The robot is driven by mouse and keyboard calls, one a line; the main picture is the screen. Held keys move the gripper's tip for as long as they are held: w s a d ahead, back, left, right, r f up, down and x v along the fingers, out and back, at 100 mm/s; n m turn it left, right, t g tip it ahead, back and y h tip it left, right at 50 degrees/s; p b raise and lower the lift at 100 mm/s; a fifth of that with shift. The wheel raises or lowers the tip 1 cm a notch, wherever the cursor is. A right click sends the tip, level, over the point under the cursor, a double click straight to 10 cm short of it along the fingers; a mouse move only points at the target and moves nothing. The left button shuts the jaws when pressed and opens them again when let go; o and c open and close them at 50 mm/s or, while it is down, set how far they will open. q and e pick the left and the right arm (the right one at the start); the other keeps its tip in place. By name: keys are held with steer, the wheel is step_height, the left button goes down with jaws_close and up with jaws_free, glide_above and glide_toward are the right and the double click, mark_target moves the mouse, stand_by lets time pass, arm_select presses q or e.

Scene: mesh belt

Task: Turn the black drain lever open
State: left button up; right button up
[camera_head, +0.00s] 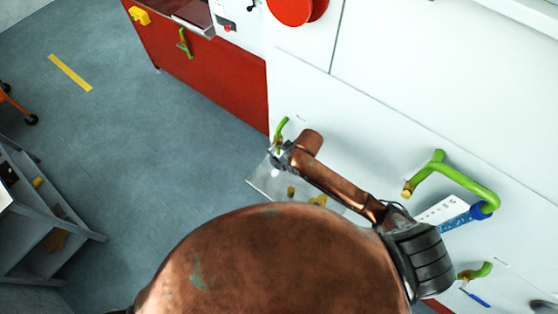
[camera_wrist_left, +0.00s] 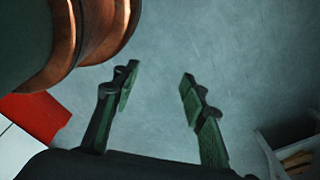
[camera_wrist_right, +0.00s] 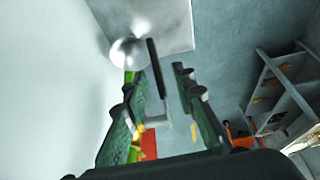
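The black drain lever (camera_wrist_right: 156,68) shows in the right wrist view as a dark bar between the fingertips of my right gripper (camera_wrist_right: 158,85). The bar lies nearer the left finger, with a gap to the right finger; I cannot tell whether it touches the left one. My right gripper is open. A shiny metal ball-shaped part (camera_wrist_right: 130,53) is beside the lever. In the head view my right gripper (camera_head: 277,156) is small at the white wall, and the lever cannot be made out there. My left gripper (camera_wrist_left: 158,80) is open and empty above the floor, outside the head view.
A metal sheet (camera_head: 264,183) juts out below the right gripper. Green curved handles (camera_head: 282,125), (camera_head: 455,172) stand along the white wall (camera_head: 400,135). A red panel (camera_head: 215,75) is at the back left. Grey shelving (camera_head: 40,215) stands at the left; the floor between is clear.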

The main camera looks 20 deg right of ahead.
steer(key=x, duration=0.2)
steer(key=shift+w+d+f, duration=0.1)
steer(key=shift+w+f, duration=0.2)
steer(key=shift+f, duration=0.5)
steer(key=shift+w, duration=0.15)
steer(key=shift+c, duration=0.6)
steer(key=shift+a, duration=0.2)
jaws_close()
arm_select(q)
steer(key=shift+w+d+r, duration=0.1)
steer(key=shift+w+r, duration=0.1)
steer(key=shift+w, duration=0.45)
steer(key=shift+w+r, duration=0.15)
steer(key=shift+w, duration=0.45)
